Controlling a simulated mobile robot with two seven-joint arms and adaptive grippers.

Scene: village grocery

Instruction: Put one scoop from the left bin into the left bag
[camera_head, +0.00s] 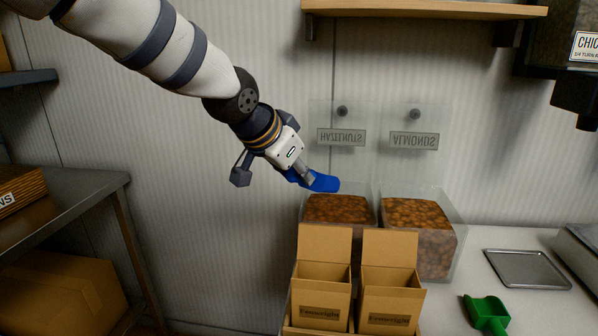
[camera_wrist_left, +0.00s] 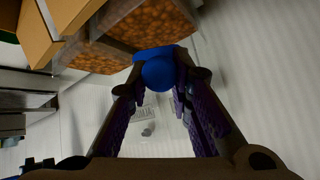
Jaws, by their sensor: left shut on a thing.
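My left gripper (camera_head: 302,174) is shut on a blue scoop (camera_head: 323,182), held in the air above and slightly left of the left bin. The scoop also shows between the fingers in the left wrist view (camera_wrist_left: 158,72); its inside is hidden. The left bin (camera_head: 375,212), under the hazelnuts label, holds brown nuts, and its clear lid stands raised against the wall. The left bag (camera_head: 323,283) is an open brown paper bag in front of that bin. My right gripper is not in view.
The almonds bin (camera_head: 455,250) and right bag (camera_head: 391,287) stand just to the right. A green scoop (camera_head: 487,314) and a metal tray (camera_head: 527,270) lie on the counter farther right. A wooden shelf (camera_head: 425,10) hangs above. A grey table (camera_head: 75,190) stands at the left.

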